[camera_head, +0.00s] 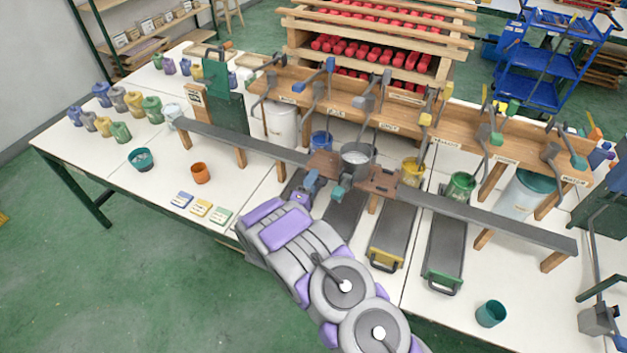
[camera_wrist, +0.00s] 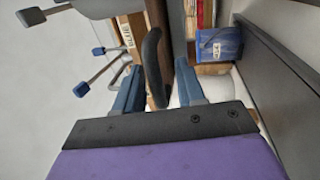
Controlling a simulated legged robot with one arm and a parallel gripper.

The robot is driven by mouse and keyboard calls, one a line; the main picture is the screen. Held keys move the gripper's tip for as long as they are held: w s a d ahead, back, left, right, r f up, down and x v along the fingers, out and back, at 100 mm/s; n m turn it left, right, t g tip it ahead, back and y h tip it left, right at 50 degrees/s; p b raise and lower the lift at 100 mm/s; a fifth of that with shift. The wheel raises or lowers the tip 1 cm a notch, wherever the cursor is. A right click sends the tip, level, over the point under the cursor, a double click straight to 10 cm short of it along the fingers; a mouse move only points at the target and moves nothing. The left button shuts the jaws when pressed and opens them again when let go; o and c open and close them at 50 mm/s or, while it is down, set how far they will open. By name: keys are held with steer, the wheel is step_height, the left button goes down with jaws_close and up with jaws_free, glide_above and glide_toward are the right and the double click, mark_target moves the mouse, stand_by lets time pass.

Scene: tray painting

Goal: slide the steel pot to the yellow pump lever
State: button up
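The steel pot (camera_head: 357,157) stands upright at the long dark rail, between two brown plates, in the head view. The yellow pump lever (camera_head: 425,119) with its yellow knob is to the right of the pot, above a yellow pot (camera_head: 413,171). My gripper (camera_head: 326,188) is just in front and left of the steel pot. In the wrist view its two blue fingers (camera_wrist: 160,84) are apart, with a dark curved handle (camera_wrist: 152,68) between them. A gap shows beside the right finger. Whether this handle belongs to the steel pot is not clear.
The dark rail (camera_head: 490,222) runs along the table in front of the pumps. A blue pot (camera_head: 321,141) stands left of the steel pot, a green pot (camera_head: 461,186) further right. A teal cup (camera_head: 491,313) stands at the front right. Cards and an orange cup (camera_head: 201,173) lie left.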

steer(key=shift+w+d+r, duration=0.15)
steer(key=shift+w+d, duration=0.3)
steer(key=shift+d, duration=0.1)
steer(key=shift+a, duration=0.25)
steer(key=c, duration=0.7)
steer(key=shift+d, duration=0.1)
jaws_close()
